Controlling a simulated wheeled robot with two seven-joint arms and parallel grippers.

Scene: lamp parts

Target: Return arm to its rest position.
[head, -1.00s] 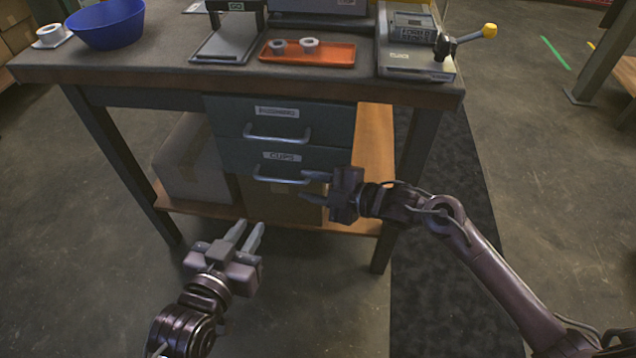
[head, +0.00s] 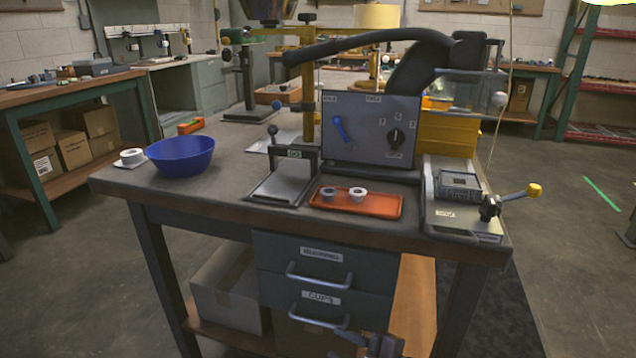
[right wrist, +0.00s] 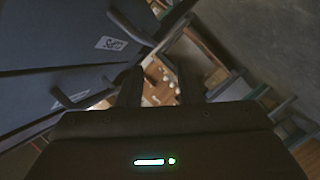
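My right gripper (head: 350,338) shows at the bottom edge of the head view, in front of the bench, mostly cut off by the frame. In the right wrist view its two dark fingers stand apart with an empty gap between them (right wrist: 172,88). The drawer labelled CUPS (head: 318,298) is just above it and looks shut; its label and handle also show in the right wrist view (right wrist: 110,43). My left gripper is out of the frame.
The bench (head: 225,222) carries a blue bowl (head: 181,157), an orange tray (head: 385,206) with two white rings, and a lever machine (head: 370,128). A yellow-knobbed handle (head: 534,190) overhangs the right edge. A cardboard box (head: 226,300) sits on the lower shelf.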

